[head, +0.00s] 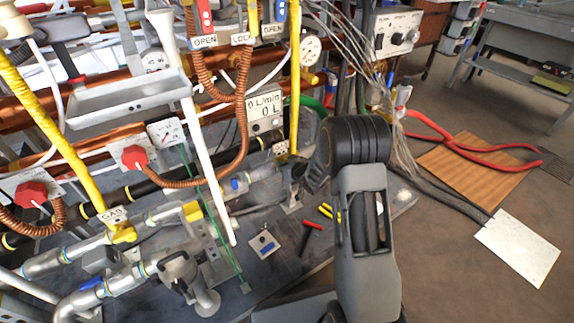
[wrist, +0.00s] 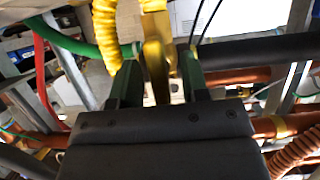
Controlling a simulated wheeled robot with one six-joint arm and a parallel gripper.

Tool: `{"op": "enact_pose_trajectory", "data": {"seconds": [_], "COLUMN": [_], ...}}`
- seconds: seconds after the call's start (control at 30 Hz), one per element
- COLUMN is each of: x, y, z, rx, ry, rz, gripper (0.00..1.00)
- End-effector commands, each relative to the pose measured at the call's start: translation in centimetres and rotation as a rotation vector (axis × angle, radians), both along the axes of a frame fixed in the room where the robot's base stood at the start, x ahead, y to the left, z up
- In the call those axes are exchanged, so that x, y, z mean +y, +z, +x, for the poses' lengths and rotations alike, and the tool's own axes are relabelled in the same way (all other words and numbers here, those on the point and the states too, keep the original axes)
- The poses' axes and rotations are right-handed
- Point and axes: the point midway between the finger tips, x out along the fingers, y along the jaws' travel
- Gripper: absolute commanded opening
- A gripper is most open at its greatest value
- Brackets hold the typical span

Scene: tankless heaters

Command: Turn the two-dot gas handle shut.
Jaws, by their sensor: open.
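In the wrist view my gripper (wrist: 158,78) has its two dark green fingers apart. A flat yellow handle (wrist: 156,62) stands in the gap between them, and I see no clear contact on either side. No dots can be made out on it, so I cannot tell if it is the two-dot one. A yellow corrugated hose (wrist: 105,35) runs just left of the left finger. In the head view my grey arm reaches in from the bottom, and my gripper's fingers cannot be made out there. A yellow hose (head: 295,75) comes down left of my arm.
Copper pipes, brown corrugated hoses (head: 242,100) and a flow meter (head: 265,110) crowd the left. A GAS label (head: 113,215) sits by another yellow hose. In the wrist view a green hose (wrist: 62,38) and black pipe (wrist: 260,50) flank the fingers.

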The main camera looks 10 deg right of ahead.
Motion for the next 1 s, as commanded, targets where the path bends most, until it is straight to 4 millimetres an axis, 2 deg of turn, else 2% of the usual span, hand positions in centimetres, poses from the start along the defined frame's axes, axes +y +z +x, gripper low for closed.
{"op": "enact_pose_trajectory", "data": {"seconds": [0.1,0.53,0.77,1.0], "x": [-0.01,-0.03,-0.07,-0.19], "y": [0.01,0.02,0.17,0.43], "z": [-0.02,-0.04,-0.03,-0.04], "rx": [0.000,0.000,0.006,0.046], "ry": [0.000,0.000,0.000,-0.001], "rz": [0.000,0.000,0.020,0.136], "gripper": [0.41,0.00,0.00,0.00]}}
